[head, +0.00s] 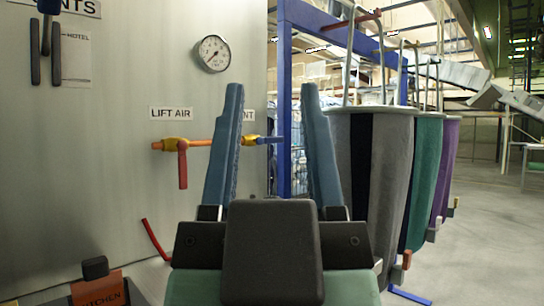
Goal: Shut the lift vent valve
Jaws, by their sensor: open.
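The vent valve sits on the metal panel at the right end of an orange pipe (197,143). Its yellow body (247,141) is partly hidden by my left finger, and its blue handle (270,139) lies level, pointing right, in line with the pipe. A label ending in "NT" (248,117) is above it, its first part hidden. My gripper (272,90) is open and empty in the foreground, its blue fingers wide apart. The blue handle shows between the fingers, with no visible contact. The lift air valve (178,144) at the left has a red handle (183,168) hanging down.
A gauge (212,53) is on the panel above. Grey (390,165), teal (425,175) and purple (447,170) bags hang at the right, close to my gripper, near a blue frame (283,100). A red bar (155,240) is at lower left. Open floor (490,240) lies at the far right.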

